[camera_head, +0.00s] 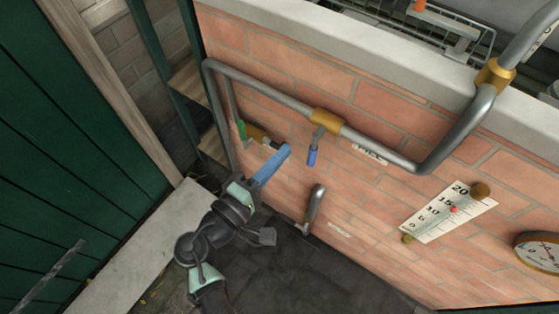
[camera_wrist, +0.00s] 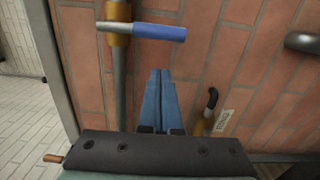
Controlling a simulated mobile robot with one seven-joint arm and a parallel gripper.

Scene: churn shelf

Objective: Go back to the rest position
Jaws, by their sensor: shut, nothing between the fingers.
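My gripper (camera_head: 286,151) is at the end of my arm in front of the brick wall (camera_head: 400,165). Its two blue fingers are together with nothing between them; they also show shut in the wrist view (camera_wrist: 160,72). A blue-handled lever (camera_head: 313,156) hangs from a brass collar on the grey pipe (camera_head: 375,145), right of the fingertips in the head view. In the wrist view the blue handle (camera_wrist: 158,31) lies just beyond the fingertips, apart from them in the picture. My gripper touches nothing that I can make out.
A green-handled lever (camera_head: 242,131) is left of my gripper, a grey lever (camera_head: 316,204) below right. A thermometer scale (camera_head: 450,214) and a round gauge (camera_head: 542,252) are at right. Green panelling (camera_head: 60,140) stands at left. Dark paving (camera_head: 300,275) below looks clear.

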